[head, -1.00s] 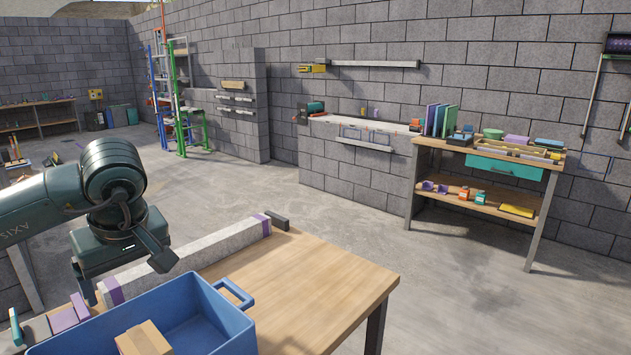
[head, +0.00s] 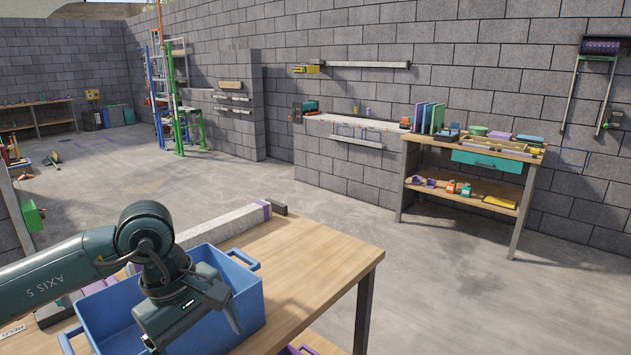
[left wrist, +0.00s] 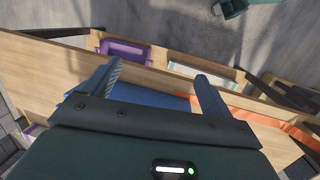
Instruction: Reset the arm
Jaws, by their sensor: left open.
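My left arm comes in from the left in the head view, and its gripper (head: 196,335) hangs over the blue crate (head: 250,287) on the wooden table (head: 310,262). In the left wrist view the two fingers of my left gripper (left wrist: 158,85) stand wide apart with nothing between them. Part of the blue crate (left wrist: 150,95) shows behind the fingers. The arm and gripper hide much of the crate's inside, and the brown box is not visible now. My right gripper is in neither view.
A grey beam (head: 225,226) lies along the table's back edge. The table's right part is bare. Under it, a purple bin (left wrist: 122,50) shows in the left wrist view. A workbench (head: 478,145) with books and boxes stands by the wall. The floor between is clear.

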